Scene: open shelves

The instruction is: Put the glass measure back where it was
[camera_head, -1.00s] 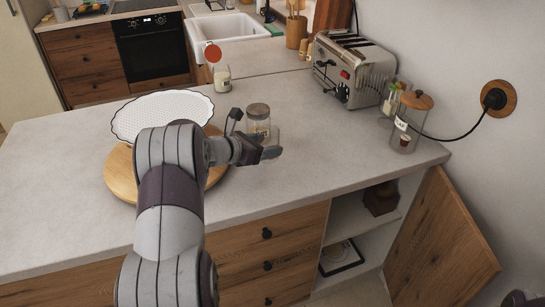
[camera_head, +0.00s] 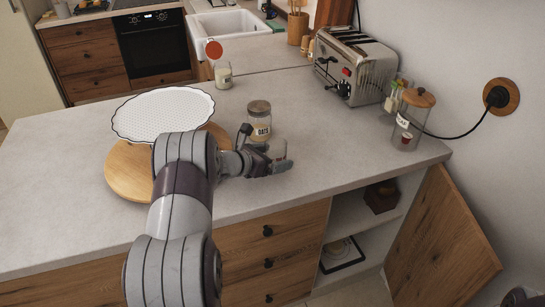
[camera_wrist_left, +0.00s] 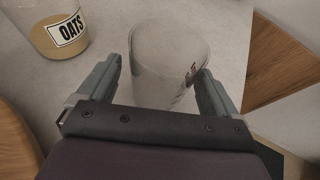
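The glass measure (camera_head: 280,149) is a small clear glass with markings, over the counter just right of the oats jar. In the left wrist view the glass measure (camera_wrist_left: 168,60) fills most of the space between the two fingers. My left gripper (camera_head: 268,163) has its fingers on either side of it and appears shut on it; the fingers hide part of it in the head view. I cannot tell whether its base touches the counter. My right gripper is not clearly in view.
The oats jar (camera_head: 260,122) stands close behind the glass. A round wooden board (camera_head: 126,172) with a white tray (camera_head: 165,112) lies left. A toaster (camera_head: 355,68) and lidded jar (camera_head: 410,120) stand right. Below, a cabinet door (camera_head: 440,235) is open beside shelves (camera_head: 348,217).

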